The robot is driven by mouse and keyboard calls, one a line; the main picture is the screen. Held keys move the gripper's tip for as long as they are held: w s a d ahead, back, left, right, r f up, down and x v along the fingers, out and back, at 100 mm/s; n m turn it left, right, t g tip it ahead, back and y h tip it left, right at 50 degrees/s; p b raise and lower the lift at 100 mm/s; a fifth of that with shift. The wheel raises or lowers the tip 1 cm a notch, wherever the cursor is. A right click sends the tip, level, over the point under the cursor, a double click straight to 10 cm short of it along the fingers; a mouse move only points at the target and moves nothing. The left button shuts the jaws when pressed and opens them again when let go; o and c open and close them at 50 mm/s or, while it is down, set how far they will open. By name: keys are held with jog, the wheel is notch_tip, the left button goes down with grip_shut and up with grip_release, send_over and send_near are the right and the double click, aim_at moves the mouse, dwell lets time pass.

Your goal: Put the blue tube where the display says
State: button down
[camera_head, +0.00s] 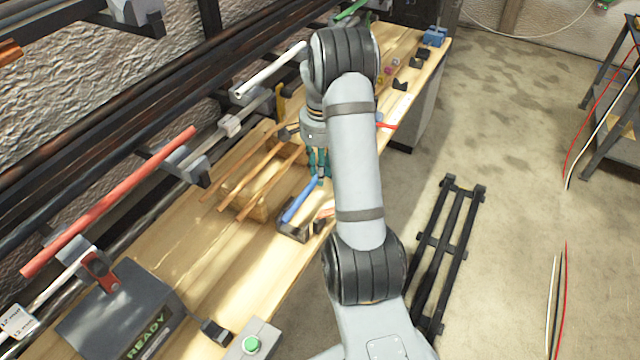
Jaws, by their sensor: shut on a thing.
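The blue tube (300,203) is short and slanted over the wooden bench (205,270). Its lower end is at a small black block (291,233); I cannot tell whether they touch. My gripper (319,170), with teal fingers, is shut on the tube's upper end and is partly hidden by my arm. A dark box with a display (146,337) reading "READY" stands at the lower left of the bench. A white card (17,321) at the left edge carries small text that I cannot read surely.
Wooden strips (262,170) lie on a wooden stand left of my gripper. A red tube (110,200) rests on supports along the wall. A green button box (252,343) is at the front. A black rack (445,245) stands on the floor at right.

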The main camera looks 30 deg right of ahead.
jog(key=shift+w+d+f+p, duration=0.15)
jog(key=shift+f+p, duration=0.1)
jog(key=shift+f, duration=1.15)
jog(key=shift+w+d+f+p, duration=0.1)
jog(key=shift+f+p, duration=0.1)
jog(key=shift+f, duration=1.15)
jog(key=shift+s, duration=0.1)
jog(key=shift+f+b, duration=0.6)
jog(key=shift+b, duration=0.15)
jog(key=c, duration=1.5)
grip_release()
jog(key=shift+r, duration=0.15)
